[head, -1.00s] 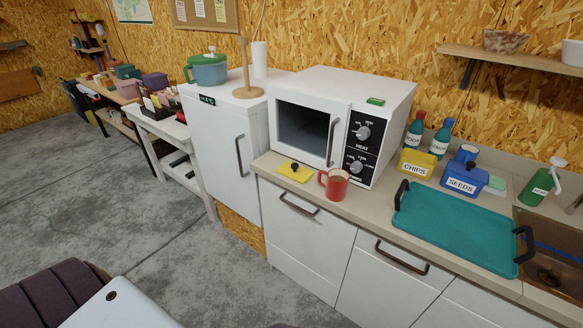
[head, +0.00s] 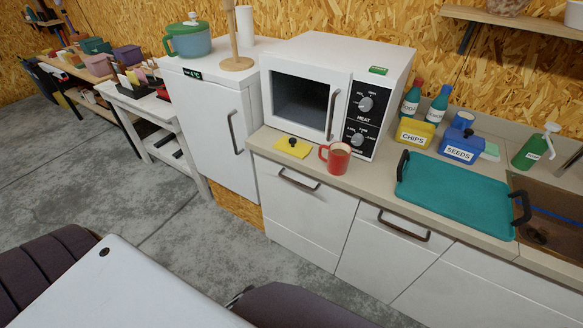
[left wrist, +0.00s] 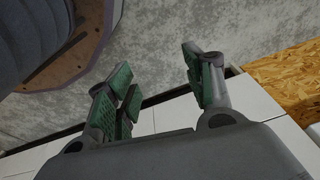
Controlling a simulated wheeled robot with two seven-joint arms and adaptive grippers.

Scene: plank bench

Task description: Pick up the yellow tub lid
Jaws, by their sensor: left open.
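The yellow tub lid (head: 293,147) is a flat yellow square with a dark knob. It lies on the counter in front of the microwave, left of a red mug (head: 336,158), in the head view. My left gripper (left wrist: 160,90) shows only in the left wrist view. Its green-padded fingers are apart with nothing between them. Grey floor and pale cabinet fronts show behind them, and the lid is not in that view. My right gripper is in neither view.
A white microwave (head: 333,90) stands close behind the lid. A teal tray (head: 455,196), a yellow chips tub (head: 414,133) and a blue seeds tub (head: 462,145) are to the right. The white fridge (head: 210,125) is at the left, with a pot (head: 188,42) on top.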

